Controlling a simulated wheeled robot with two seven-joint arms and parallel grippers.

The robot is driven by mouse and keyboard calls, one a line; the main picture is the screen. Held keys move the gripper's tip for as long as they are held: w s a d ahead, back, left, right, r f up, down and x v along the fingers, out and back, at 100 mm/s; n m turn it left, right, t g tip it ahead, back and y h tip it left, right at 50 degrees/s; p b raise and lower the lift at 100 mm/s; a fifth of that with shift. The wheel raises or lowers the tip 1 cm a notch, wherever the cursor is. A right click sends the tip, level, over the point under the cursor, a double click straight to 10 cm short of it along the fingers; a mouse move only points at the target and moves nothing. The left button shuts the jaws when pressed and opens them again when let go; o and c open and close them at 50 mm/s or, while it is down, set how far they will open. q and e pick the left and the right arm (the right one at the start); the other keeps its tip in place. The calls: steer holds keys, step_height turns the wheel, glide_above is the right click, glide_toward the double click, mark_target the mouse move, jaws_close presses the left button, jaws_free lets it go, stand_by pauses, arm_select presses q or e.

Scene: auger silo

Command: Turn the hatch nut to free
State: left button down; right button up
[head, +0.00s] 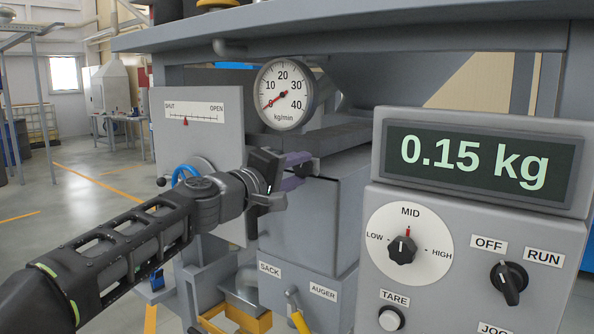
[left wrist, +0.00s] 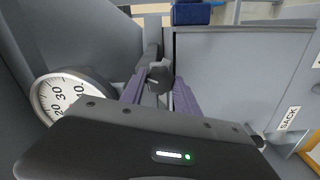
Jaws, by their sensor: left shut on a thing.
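My left gripper (head: 297,170) reaches in from the left to the front of the grey auger housing, below the round dial. In the left wrist view its two purple fingers (left wrist: 160,92) are closed around a small dark nut (left wrist: 160,77), which I take for the hatch nut. In the head view the fingers mostly hide the nut. A grey hatch panel (left wrist: 235,85) lies beside it in the left wrist view. I cannot tell how far the nut is turned. My right gripper is not in view.
The kg/min dial (head: 284,94) is close above my left gripper, its needle near 0. A SHUT/OPEN plate (head: 194,112) and blue handwheel (head: 184,175) are left. The control box (head: 467,262) is right, its display (head: 476,165) reading 0.15 kg. A yellow lever (head: 297,315) is below.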

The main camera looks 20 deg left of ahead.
arm_select(q)
steer(key=n, duration=0.4)
steer(key=shift+n, duration=0.3)
steer(key=n+p, duration=0.1)
steer(key=n, duration=0.2)
steer(key=shift+n, duration=0.3)
steer(key=n+p, duration=0.1)
steer(key=n, duration=0.3)
steer(key=n+p, duration=0.1)
steer(key=n, duration=0.3)
steer(key=shift+n, duration=0.3)
steer(key=shift+f, duration=0.1)
steer(key=c, duration=0.9)
jaws_free()
steer(key=shift+s+a, duration=0.1)
